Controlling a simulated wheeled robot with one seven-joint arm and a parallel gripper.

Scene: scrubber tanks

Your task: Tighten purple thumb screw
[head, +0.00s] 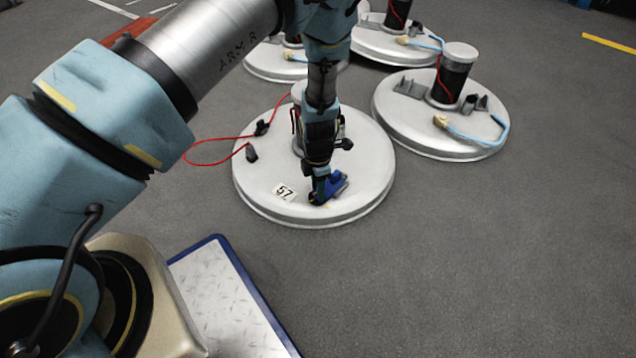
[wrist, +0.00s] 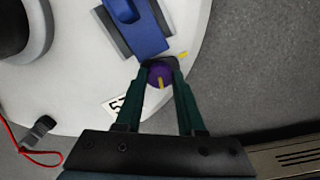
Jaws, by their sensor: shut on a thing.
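The purple thumb screw (wrist: 159,76) has a yellow mark on its top and sits at the near end of a blue clamp block (wrist: 148,32). My gripper (wrist: 160,68) is over it, with its two green fingers on either side of the screw head, shut on it. In the head view my gripper (head: 319,195) points down at the front of the white round tank lid (head: 352,190), beside the blue block (head: 335,184). The screw is hidden by the fingers there. A second yellow mark (wrist: 183,55) lies on the lid just right of the screw.
A label reading 57 (head: 285,192) is left of the gripper. A red cable (head: 205,141) loops off the lid's left side. Another lid (head: 410,132) with a black cylinder stands at right, more behind. Open grey floor lies in front and right.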

